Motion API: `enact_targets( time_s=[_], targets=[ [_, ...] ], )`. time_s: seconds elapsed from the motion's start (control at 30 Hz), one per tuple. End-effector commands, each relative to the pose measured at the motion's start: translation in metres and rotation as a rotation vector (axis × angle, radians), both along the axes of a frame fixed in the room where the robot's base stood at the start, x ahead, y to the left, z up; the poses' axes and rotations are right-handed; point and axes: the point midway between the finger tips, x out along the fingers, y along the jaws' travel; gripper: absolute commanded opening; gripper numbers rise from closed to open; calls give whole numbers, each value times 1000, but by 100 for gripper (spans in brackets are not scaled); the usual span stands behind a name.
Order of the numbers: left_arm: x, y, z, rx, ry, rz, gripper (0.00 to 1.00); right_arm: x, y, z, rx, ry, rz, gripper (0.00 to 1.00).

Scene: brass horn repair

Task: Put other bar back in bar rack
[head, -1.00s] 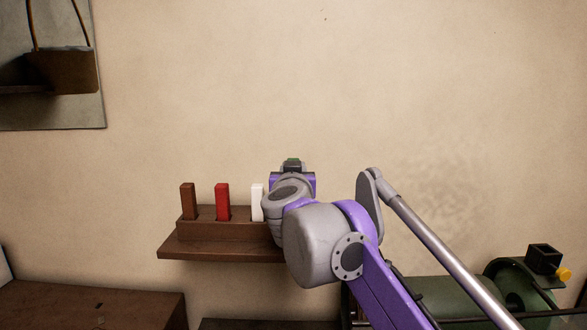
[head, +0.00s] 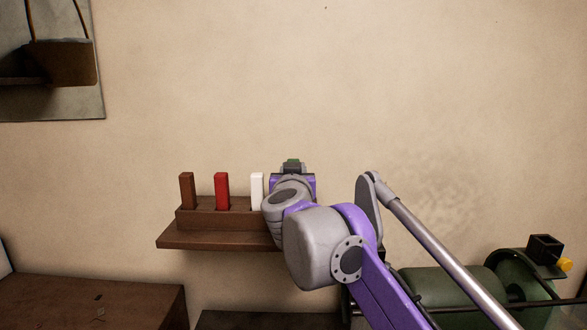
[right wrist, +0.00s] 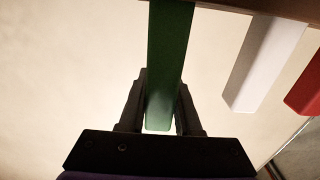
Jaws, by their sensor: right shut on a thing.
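My right gripper (head: 292,170) is shut on a green bar (right wrist: 168,60) at the right end of the bar rack. The head view shows only a small green top of the bar (head: 292,160) above the gripper. In the right wrist view the bar lies between the two fingers (right wrist: 161,88), and its far end runs out of the top edge. The wooden bar rack (head: 200,238) holds brown (head: 187,190), red (head: 222,190) and white (head: 257,188) bars upright. My arm hides the rack's right end, so I cannot tell whether the green bar is in a slot. My left gripper is not in view.
The rack is mounted against a plain beige wall (head: 400,90). A brown surface (head: 90,300) is at lower left. A green cylindrical machine (head: 450,290) with a yellow knob (head: 565,265) is at lower right.

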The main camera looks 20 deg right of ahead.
Motion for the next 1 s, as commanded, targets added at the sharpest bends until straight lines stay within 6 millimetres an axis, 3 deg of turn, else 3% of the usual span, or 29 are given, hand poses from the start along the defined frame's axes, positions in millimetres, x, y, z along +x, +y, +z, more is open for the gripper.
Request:
enact_targets(
  time_s=[1.0],
  targets=[
    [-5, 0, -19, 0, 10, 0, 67, 0, 0, -27, 0, 0, 0, 0]
  ],
)
